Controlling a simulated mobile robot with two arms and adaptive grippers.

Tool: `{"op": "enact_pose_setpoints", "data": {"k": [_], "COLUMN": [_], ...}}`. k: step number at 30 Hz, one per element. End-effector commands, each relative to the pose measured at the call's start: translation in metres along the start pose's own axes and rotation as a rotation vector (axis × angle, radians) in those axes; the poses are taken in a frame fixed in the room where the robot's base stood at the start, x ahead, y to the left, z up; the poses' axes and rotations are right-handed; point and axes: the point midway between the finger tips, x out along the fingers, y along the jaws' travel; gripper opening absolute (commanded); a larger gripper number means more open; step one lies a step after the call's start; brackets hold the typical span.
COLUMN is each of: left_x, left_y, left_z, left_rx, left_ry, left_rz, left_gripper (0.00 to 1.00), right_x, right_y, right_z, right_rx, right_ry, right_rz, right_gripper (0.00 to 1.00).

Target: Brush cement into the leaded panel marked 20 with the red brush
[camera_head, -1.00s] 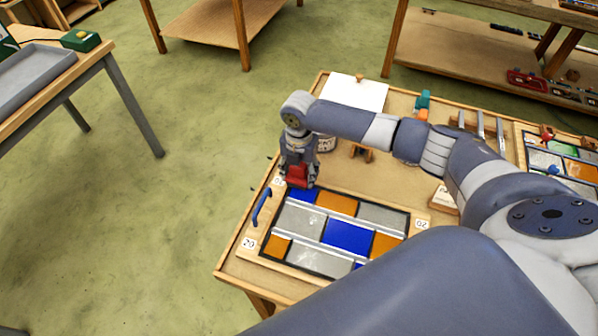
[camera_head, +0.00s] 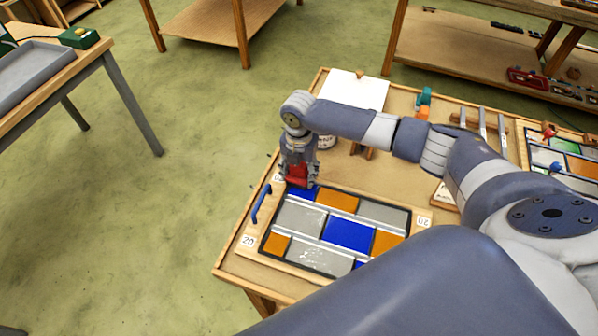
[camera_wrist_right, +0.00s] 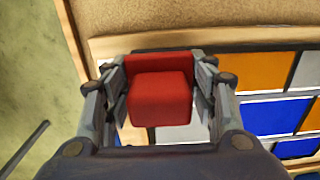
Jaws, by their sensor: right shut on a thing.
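The leaded panel marked 20 (camera_head: 349,233) lies on the table, with blue, orange and clear panes between grey lead lines and a dark border. A card reading 20 (camera_head: 248,241) sits at its lower left corner. My right gripper (camera_head: 298,180) is at the panel's upper left corner, pointing down. It is shut on the red brush (camera_head: 297,172). In the right wrist view the red block of the brush (camera_wrist_right: 160,98) sits between both fingers, over the panel's edge. The bristles are hidden, so I cannot tell whether they touch the panel. My left gripper is not in view.
Another coloured panel (camera_head: 570,160) is at the right. My right arm crosses above the table.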

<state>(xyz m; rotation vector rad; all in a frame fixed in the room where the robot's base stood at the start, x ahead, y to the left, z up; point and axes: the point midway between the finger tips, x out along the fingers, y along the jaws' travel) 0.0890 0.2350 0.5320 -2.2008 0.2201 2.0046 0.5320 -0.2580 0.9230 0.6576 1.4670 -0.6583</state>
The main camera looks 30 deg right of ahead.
Motion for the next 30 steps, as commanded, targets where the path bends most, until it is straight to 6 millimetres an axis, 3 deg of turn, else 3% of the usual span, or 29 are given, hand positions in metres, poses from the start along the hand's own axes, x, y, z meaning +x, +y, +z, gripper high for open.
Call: {"op": "enact_pose_setpoints", "data": {"k": [30], "left_x": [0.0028], "left_y": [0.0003], "left_z": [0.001], "left_rx": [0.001], "left_ry": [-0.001], "left_rz": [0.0], "left_gripper": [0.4], "right_x": [0.0052], "right_y": [0.0003], "right_z": [-0.0001], "right_rx": [0.0], "right_ry": [0.0], "right_rz": [0.001], "right_gripper": [0.33]}}
